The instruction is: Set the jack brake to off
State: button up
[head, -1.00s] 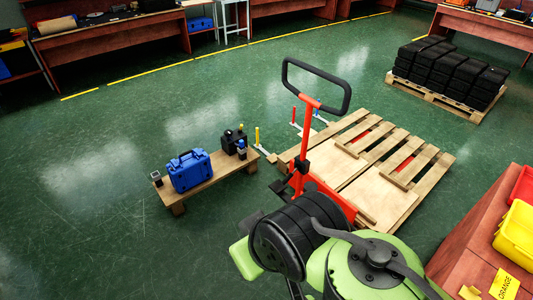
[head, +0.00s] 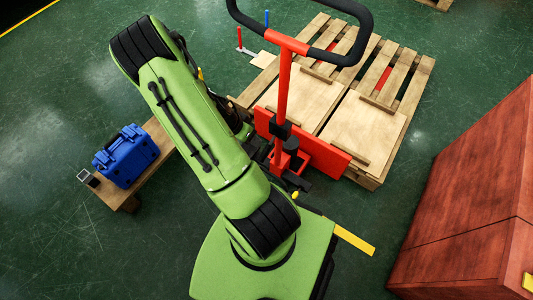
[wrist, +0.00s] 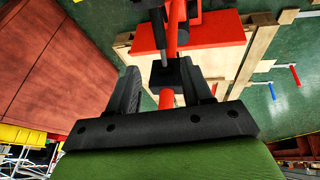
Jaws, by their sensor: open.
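The red pallet jack (head: 285,95) stands upright at the near side of a wooden pallet, with a black loop handle (head: 361,22) on top. A black block (head: 281,128) sits low on its post. I cannot tell which part is the brake or how it is set. In the wrist view my gripper (wrist: 160,68) is open, its two black fingers apart. A black block (wrist: 168,75) on the red jack post (wrist: 166,98) shows between the fingers; contact cannot be told. In the head view my arm hides most of the gripper, left of the post.
The wooden pallet (head: 384,124) lies behind the jack. A blue case (head: 127,155) rests on a low wooden bench (head: 149,180) at left. A red-brown cabinet (head: 470,190) stands at right. A red lever (head: 239,38) and a blue lever (head: 267,18) stand beyond the pallet's left side.

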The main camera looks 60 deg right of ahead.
aim_at(265, 149)
jog(key=b+x, duration=0.4)
jog(key=x, duration=1.1)
jog(key=shift+s+d+f+b, duration=0.15)
jog(key=shift+b, duration=0.15)
jog(key=shift+c, duration=0.5)
grip_shut()
